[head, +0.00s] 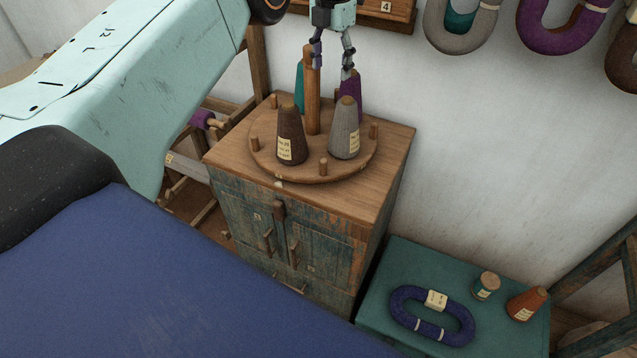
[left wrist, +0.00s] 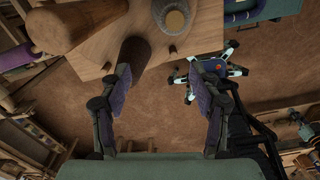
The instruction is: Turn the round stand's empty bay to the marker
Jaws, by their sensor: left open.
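The round wooden stand (head: 262,160) sits on a cabinet top, with a central post (head: 313,100) and short pegs on its rim. A brown cone (head: 290,135) and a grey cone (head: 345,130) stand at its front; a teal cone (head: 299,85) and a purple cone (head: 350,90) are partly hidden behind. The stand's left side has no cone, which looks like the empty bay. A small pale mark (head: 278,184) at the front edge may be the marker. My left gripper (head: 332,62) is open, one finger by the post's top, the other above the purple cone; its fingers also show in the left wrist view (left wrist: 164,85).
The cabinet (head: 325,245) has worn green doors. A teal chest (head: 385,285) at lower right bears a blue hank (head: 405,315), a small spool (head: 486,286) and an orange cone (head: 527,303). Hanks hang on the wall. A wooden rack stands left of the cabinet.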

